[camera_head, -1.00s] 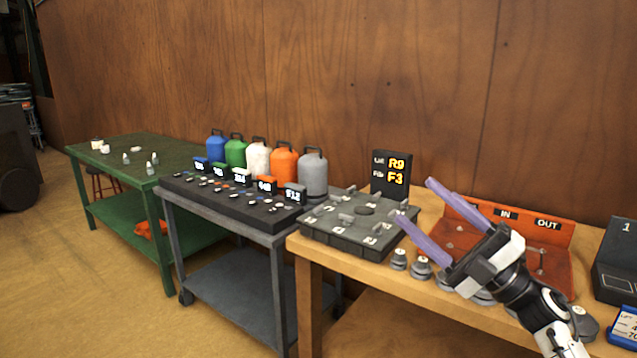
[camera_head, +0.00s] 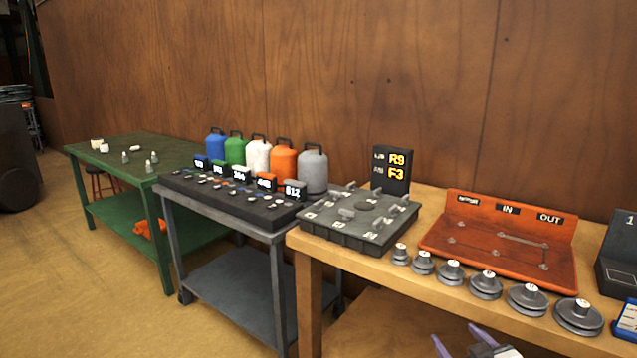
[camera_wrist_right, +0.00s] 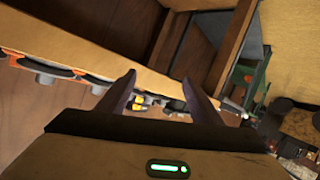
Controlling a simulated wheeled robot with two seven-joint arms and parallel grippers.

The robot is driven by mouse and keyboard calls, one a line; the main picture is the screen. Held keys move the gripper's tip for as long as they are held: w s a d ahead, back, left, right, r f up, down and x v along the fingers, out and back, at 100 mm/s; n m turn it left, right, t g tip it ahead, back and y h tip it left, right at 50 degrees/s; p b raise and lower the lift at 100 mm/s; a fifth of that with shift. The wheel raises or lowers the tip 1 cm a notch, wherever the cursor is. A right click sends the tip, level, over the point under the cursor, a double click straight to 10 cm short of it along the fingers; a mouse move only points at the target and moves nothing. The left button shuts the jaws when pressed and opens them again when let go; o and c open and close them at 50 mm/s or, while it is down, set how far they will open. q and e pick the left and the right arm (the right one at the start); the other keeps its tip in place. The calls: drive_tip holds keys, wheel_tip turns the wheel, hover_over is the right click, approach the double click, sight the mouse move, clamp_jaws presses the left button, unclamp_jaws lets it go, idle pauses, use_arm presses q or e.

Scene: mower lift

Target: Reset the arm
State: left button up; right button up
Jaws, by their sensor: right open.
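My right gripper (camera_head: 457,347) shows at the bottom edge of the head view, low in front of the wooden table (camera_head: 418,283). Only its purple fingertips and a bit of its pale body are in the picture. In the right wrist view the two fingers (camera_wrist_right: 158,90) stand apart with nothing between them. The gripper is open and empty and touches nothing that I can see. My left gripper is not in view.
The wooden table holds a row of grey pulleys (camera_head: 486,284), an orange tray (camera_head: 500,245), a dark box with levers (camera_head: 350,230) and a display (camera_head: 391,170). A grey cart (camera_head: 235,275) and a green table (camera_head: 130,210) stand left.

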drive_tip(key=s+a+f+g+y+b, duration=0.1)
drive_tip(key=s+a+f+b, duration=0.1)
drive_tip(key=s+a+f, duration=0.2)
drive_tip(key=s+a+f+g+y+b, duration=0.1)
drive_tip(key=s+a+f, duration=0.4)
drive_tip(key=s+f, duration=0.6)
drive_tip(key=s+a+f+g+b, duration=0.2)
drive_tip(key=s+a+f, duration=0.3)
drive_tip(key=s, duration=1.4)
wheel_tip(320, 180, down, 3)
drive_tip(key=shift+a+m+g+y+b, duration=0.15)
drive_tip(key=shift+m+g+y+b, duration=0.25)
drive_tip(key=shift+g, duration=0.3)
drive_tip(key=shift+s, duration=0.1)
